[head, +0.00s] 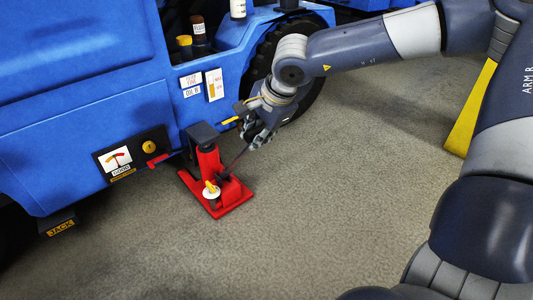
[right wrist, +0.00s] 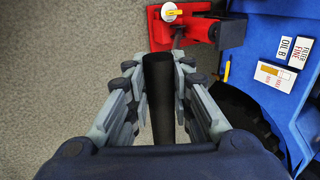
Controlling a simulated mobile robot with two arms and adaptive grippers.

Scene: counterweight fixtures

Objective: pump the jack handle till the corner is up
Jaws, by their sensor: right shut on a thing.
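The red jack (head: 206,170) stands on the floor beside the blue truck (head: 80,110), its black head (head: 202,133) close to the truck's lower edge. Whether the head bears on the truck is hard to tell. A dark jack handle (head: 238,160) slopes up from the jack to my right gripper (head: 256,130). In the right wrist view the handle (right wrist: 159,95) lies lengthwise between the two fingers of my right gripper (right wrist: 158,75), shut on it. A white disc with a yellow lever (head: 211,191) sits on the jack. My left gripper is not in view.
A dial panel (head: 130,158) with a yellow knob and a red tab is on the truck's side. A dark wheel (head: 295,70) stands behind my right gripper. Bottles (head: 199,32) stand in a truck recess. The carpet-like floor (head: 300,220) right of the jack is clear.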

